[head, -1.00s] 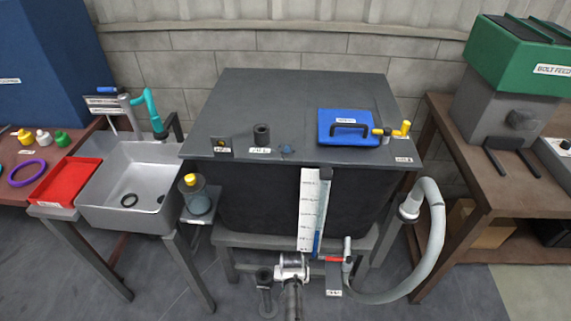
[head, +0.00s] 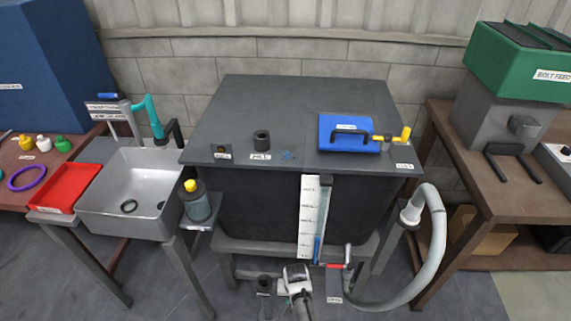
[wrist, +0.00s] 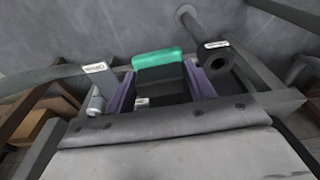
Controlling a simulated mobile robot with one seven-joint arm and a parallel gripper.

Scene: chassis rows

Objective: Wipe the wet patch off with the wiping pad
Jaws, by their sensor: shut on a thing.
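The wet patch appears to be a small bluish spot (head: 288,155) on the dark tank top, near its front edge. In the wrist view my gripper (wrist: 160,80) has purple fingers shut on a dark block with a teal edge, which I take to be the wiping pad (wrist: 157,59). Much of the pad is hidden between the fingers. In the head view my arm's end shows low in front of the tank, well below the patch; the fingers and pad cannot be made out there.
The tank top (head: 310,100) also bears a short black tube (head: 261,140) and a blue panel (head: 346,143) with a dark handle. A white gauge strip (head: 309,215) stands on the tank's front. A grey hose (head: 438,240) curves at right. A sink (head: 130,190) stands left.

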